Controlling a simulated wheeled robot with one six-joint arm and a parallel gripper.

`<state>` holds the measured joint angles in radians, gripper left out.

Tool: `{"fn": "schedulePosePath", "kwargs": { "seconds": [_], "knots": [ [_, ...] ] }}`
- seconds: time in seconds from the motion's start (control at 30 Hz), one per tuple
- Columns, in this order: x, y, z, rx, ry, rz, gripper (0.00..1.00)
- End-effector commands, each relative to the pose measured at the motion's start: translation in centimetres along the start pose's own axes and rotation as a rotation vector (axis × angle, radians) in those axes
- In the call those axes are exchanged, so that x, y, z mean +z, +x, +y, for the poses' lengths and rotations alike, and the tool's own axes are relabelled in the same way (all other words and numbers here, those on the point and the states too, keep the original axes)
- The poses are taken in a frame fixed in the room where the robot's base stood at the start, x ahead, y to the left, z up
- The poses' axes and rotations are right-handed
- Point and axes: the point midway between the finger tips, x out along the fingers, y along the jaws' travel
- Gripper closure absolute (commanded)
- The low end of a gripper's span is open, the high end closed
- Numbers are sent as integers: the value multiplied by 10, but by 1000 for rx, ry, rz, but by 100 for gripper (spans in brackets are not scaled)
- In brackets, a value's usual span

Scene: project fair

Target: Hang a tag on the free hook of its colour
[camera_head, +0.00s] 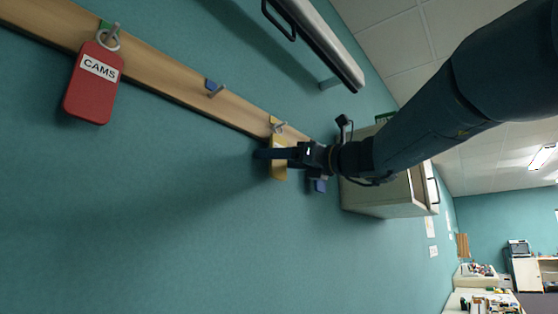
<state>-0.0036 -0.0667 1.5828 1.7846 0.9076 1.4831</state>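A wooden rail (160,68) with hooks runs along the teal wall. A red tag (92,84) reading "CAMS" hangs by its ring on the hook with a green patch (104,27). The hook on the blue patch (212,87) is bare. A yellow tag (279,172) is below the hook with a yellow patch (274,121); whether it hangs there is unclear. My gripper (264,154) reaches across the yellow tag from the right. Its fingers overlap in this view, so their opening and grip are hidden. A blue piece (319,185), perhaps another tag, shows partly behind my gripper.
A pale cabinet (378,202) juts from the wall just right of my gripper. A white-and-dark fixture (322,42) sticks out above the rail. The wall below the rail is clear. Cluttered tables (482,298) stand far off at lower right.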

Motion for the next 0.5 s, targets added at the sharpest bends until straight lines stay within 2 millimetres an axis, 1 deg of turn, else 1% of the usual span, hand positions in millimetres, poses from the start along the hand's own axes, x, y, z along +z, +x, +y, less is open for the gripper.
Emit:
{"fn": "schedulePosePath", "kwargs": {
  "seconds": [0.17, 0.27, 0.37, 0.5],
  "knots": [
    [0, -1, 0, 0, 0, 0, 32],
    [0, -8, 0, -1, -1, -1, 32],
    [-1, -21, -1, -3, -3, -1, 32],
    [-2, -45, -2, -3, -3, -1, 32]
  ]
}}
